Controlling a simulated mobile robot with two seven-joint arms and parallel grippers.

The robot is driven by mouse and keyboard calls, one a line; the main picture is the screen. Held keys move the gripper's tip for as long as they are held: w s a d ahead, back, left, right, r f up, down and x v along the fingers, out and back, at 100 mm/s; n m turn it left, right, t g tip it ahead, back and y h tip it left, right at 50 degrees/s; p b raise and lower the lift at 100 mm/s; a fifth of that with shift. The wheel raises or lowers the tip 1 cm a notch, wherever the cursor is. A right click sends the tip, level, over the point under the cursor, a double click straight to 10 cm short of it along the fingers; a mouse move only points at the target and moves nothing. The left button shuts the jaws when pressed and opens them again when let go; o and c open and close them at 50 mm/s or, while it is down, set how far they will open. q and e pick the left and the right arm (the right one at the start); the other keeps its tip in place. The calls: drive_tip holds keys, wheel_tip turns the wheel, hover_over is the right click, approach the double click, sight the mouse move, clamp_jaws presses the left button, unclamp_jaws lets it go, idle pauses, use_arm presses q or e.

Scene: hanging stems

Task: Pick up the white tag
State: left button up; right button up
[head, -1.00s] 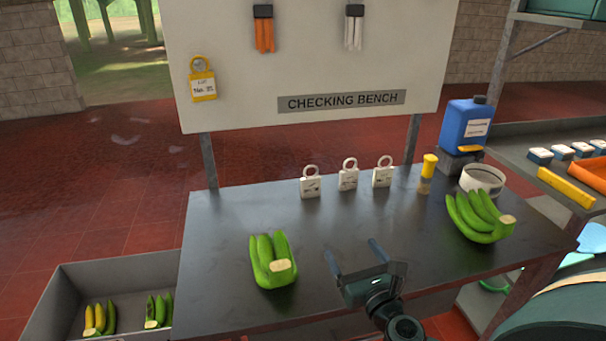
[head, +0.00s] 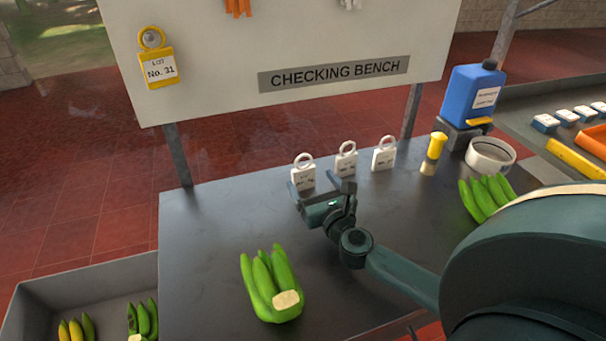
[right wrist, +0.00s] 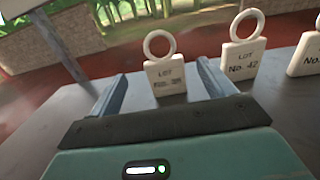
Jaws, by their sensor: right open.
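Three white tags with ring tops stand upright in a row on the dark bench: a left one (head: 303,176), a middle one (head: 346,164) and a right one (head: 384,158). My right gripper (head: 314,187) is open and empty, just in front of the left tag. In the right wrist view the left tag (right wrist: 166,78) shows between and beyond the fingers, its number hard to read. The middle tag (right wrist: 242,62) reads "LOT No. 42" and stands right of the fingers. The right tag (right wrist: 306,56) is cut by the picture edge. My left gripper is not in view.
A green banana bunch (head: 270,290) lies on the near bench; another (head: 484,196) lies at the right. A yellow-capped tube (head: 433,154), white bowl (head: 490,156) and blue jug (head: 474,94) stand right of the tags. A yellow tag (head: 157,68) hangs on the board (head: 220,40).

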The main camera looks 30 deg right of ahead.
sight(303, 167)
drive_tip(key=shift+w+d+f, duration=0.1)
drive_tip(key=shift+w+d, duration=0.15)
drive_tip(key=shift+w, duration=0.85)
drive_tip(key=shift+w+d, duration=0.25)
drive_tip(key=shift+w, duration=0.85)
drive_tip(key=shift+w+d+f, duration=0.1)
drive_tip(key=shift+w+d, duration=0.15)
drive_tip(key=shift+w, duration=0.85)
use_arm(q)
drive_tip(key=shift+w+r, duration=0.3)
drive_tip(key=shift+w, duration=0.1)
use_arm(e)
drive_tip(key=shift+c, duration=0.3)
drive_tip(key=c, duration=1)
drive_tip(key=shift+r, duration=0.1)
